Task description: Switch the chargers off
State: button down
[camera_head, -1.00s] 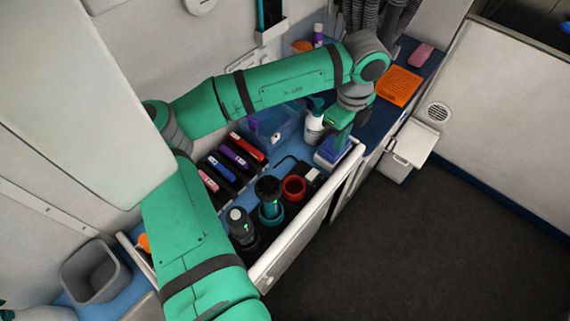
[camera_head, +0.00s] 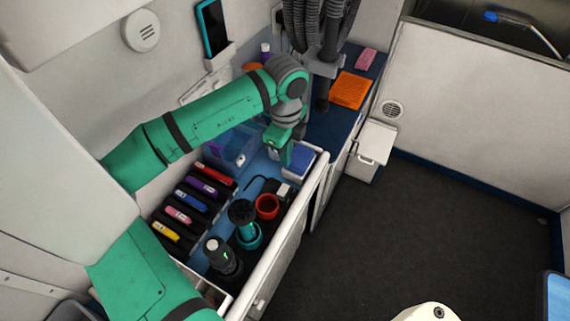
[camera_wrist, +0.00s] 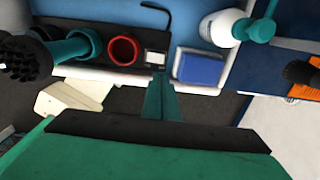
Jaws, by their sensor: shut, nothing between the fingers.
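The black charger base (camera_head: 221,268) lies in the open drawer. It holds a grey-and-black device (camera_head: 222,256) with a small green light, a dark-topped tool (camera_head: 243,214) in a teal cup, and a red empty cup (camera_head: 267,205). A small white-framed block (camera_head: 283,190), perhaps the switch, is at its far right end. It also shows in the wrist view (camera_wrist: 155,57), just beyond my fingertips; its setting is too small to read. My gripper (camera_head: 285,163) is shut and empty, above the drawer's right end. In the wrist view its fingers (camera_wrist: 161,84) appear between the block and a blue item (camera_wrist: 200,69).
Several colour-labelled black holders (camera_head: 188,200) line the drawer's back. The drawer's front wall (camera_head: 282,250) edges the dark open floor (camera_head: 400,230). A white-and-teal bottle (camera_wrist: 228,27) stands near my gripper. An orange mat (camera_head: 351,90) lies on the counter.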

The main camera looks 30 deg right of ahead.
aim_at(283, 191)
notch_tip(283, 191, down, 12)
jog(key=shift+w+f, duration=0.1)
jog(key=shift+f, duration=0.2)
jog(key=shift+f, duration=0.1)
dwell(0.4)
jog(key=shift+d, duration=0.15)
jog(key=shift+s+a+r, duration=0.2)
jog(key=shift+s+a, duration=0.2)
jog(key=shift+a, duration=0.35)
jog(key=shift+r, duration=0.1)
